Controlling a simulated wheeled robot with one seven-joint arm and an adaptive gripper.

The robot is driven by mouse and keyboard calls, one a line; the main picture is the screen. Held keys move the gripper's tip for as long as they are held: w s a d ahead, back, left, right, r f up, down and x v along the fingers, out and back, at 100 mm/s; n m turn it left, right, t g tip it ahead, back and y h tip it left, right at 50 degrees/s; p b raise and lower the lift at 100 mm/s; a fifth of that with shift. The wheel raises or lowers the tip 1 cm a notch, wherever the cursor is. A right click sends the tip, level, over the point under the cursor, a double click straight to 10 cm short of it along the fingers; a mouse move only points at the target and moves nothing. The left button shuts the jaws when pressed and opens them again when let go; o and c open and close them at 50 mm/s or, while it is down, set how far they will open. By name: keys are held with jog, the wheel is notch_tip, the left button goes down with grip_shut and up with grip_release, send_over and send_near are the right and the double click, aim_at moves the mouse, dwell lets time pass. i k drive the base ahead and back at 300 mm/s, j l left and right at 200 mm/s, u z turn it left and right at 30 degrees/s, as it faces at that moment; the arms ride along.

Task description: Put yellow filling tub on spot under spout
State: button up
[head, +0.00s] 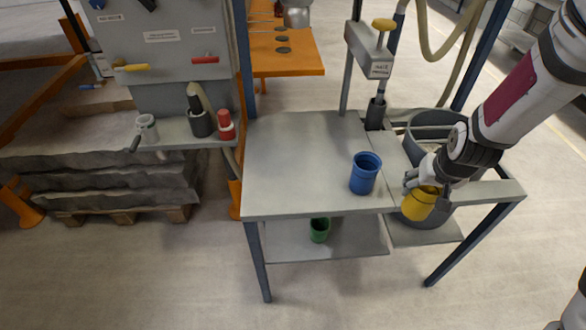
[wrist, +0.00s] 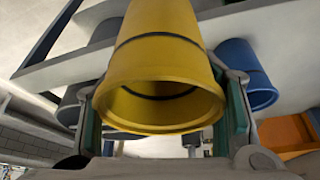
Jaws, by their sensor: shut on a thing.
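The yellow filling tub (head: 419,205) is held in my gripper (head: 424,190), at the right front of the grey bench (head: 290,165). In the wrist view the yellow tub (wrist: 155,60) fills the middle, its open mouth towards the camera, with the green-padded fingers (wrist: 165,110) on both sides of it. My gripper is shut on it. The dark spout (head: 376,112) hangs below a grey head with a yellow knob, at the back right of the bench. The spot under the spout cannot be made out clearly.
A blue tub (head: 365,173) stands on the bench, left of my gripper. A green tub (head: 319,230) is on the lower shelf. A large grey bin (head: 425,125) is behind my gripper. The bench's left and middle top is clear.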

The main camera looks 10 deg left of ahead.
aim_at(295, 156)
jog(key=k+u, duration=0.2)
jog(key=u, duration=0.2)
jog(key=k+j+u, duration=0.1)
jog(key=u, duration=0.25)
jog(key=i+l+u, duration=0.2)
jog(key=i+l, duration=0.2)
jog(key=l, duration=0.25)
jog(key=i+l+u, duration=0.15)
jog(key=l, duration=0.2)
jog(key=i+l+u, duration=0.1)
jog(key=l, duration=0.25)
jog(key=i, duration=0.1)
